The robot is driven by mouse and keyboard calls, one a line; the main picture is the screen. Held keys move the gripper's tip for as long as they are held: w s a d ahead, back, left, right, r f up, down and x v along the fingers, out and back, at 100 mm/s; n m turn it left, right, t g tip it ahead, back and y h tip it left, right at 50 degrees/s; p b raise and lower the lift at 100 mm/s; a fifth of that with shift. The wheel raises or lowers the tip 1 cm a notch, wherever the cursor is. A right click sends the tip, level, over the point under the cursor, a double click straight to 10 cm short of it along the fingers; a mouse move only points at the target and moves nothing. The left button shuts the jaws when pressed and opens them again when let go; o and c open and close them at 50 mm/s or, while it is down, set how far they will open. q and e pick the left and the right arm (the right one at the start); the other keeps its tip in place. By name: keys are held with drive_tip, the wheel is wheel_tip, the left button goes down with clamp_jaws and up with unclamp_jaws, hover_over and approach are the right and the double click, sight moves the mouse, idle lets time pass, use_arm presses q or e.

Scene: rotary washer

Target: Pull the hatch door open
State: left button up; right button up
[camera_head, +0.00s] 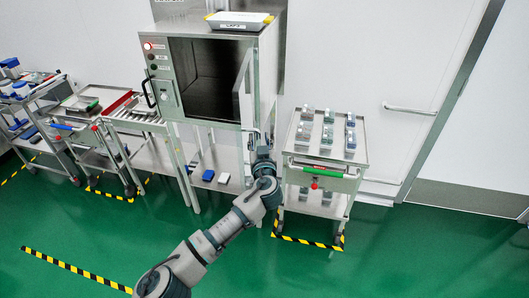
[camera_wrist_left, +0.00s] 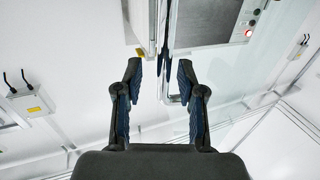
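The washer (camera_head: 156,25) is a steel cabinet with a dark, open chamber (camera_head: 205,85). Its hatch door (camera_head: 242,85) stands swung out at the right side of the opening, seen nearly edge-on. My left gripper (camera_head: 254,137) is at the door's lower end; whether it touches the door is unclear. In the left wrist view, the left gripper (camera_wrist_left: 160,78) has its two fingers spread apart. A thin, dark upright edge (camera_wrist_left: 165,40), apparently part of the door, lies ahead between the fingertips, with a gap on either side. My right gripper is in neither view.
A steel cart (camera_head: 300,170) with small items stands right of the washer. A roller conveyor (camera_head: 135,118) and carts (camera_head: 82,102) stand at the left. A white tray (camera_head: 240,19) sits on top of the washer. The green floor (camera_head: 400,255) is clear at the front right.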

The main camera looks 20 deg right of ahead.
use_arm(q)
drive_tip(key=v, duration=1)
drive_tip(key=shift+s, duration=0.45)
drive_tip(key=shift+d, duration=0.1)
